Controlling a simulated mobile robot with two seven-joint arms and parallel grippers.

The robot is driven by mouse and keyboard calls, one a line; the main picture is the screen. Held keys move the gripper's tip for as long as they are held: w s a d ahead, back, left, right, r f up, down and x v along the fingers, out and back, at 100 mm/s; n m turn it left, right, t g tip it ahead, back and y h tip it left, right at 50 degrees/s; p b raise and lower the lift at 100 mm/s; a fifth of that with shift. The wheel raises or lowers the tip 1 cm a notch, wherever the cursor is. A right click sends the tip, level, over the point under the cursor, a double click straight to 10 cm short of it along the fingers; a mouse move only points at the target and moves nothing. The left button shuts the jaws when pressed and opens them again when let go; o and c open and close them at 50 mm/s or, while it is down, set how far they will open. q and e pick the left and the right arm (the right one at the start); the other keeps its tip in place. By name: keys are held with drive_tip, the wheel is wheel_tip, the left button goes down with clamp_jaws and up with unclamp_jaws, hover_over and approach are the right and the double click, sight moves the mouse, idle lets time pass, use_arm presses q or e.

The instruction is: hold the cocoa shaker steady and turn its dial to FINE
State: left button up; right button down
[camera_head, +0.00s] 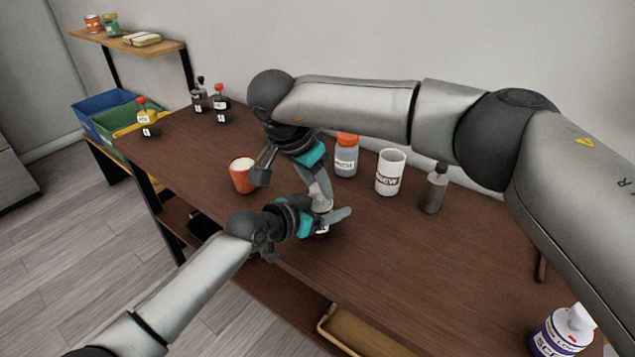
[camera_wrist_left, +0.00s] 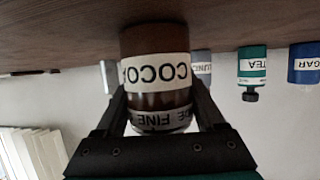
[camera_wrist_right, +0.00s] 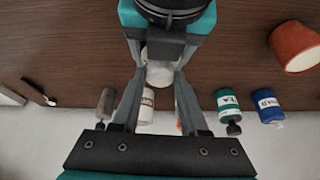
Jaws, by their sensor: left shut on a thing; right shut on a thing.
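The cocoa shaker (camera_wrist_left: 155,75) has a dark brown body and a cream COCOA label, seen upside down in the left wrist view. A pale dial band (camera_wrist_left: 158,120) with the word FINE runs around it near its top; I cannot tell where its mark points. My left gripper (camera_wrist_left: 158,92) is shut on the shaker's body, one finger on each side. My right gripper (camera_wrist_right: 160,72) is shut on the shaker's pale top (camera_wrist_right: 160,74), coming from above. In the head view the shaker is mostly hidden by the grippers (camera_head: 322,206).
An orange cup (camera_head: 241,176) stands left of the grippers. An orange-lidded jar (camera_head: 346,160), a white mug (camera_head: 390,173) and a grey bottle (camera_head: 434,190) stand behind and right.

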drive_tip(key=shift+m, duration=0.6)
drive_tip(key=shift+c, duration=2)
unclamp_jaws()
drive_tip(key=shift+r, duration=0.15)
drive_tip(key=v, duration=1.1)
drive_tip(key=shift+a+r, duration=0.35)
use_arm(q)
drive_tip(key=o, duration=1.5)
drive_tip(key=shift+c, duration=0.2)
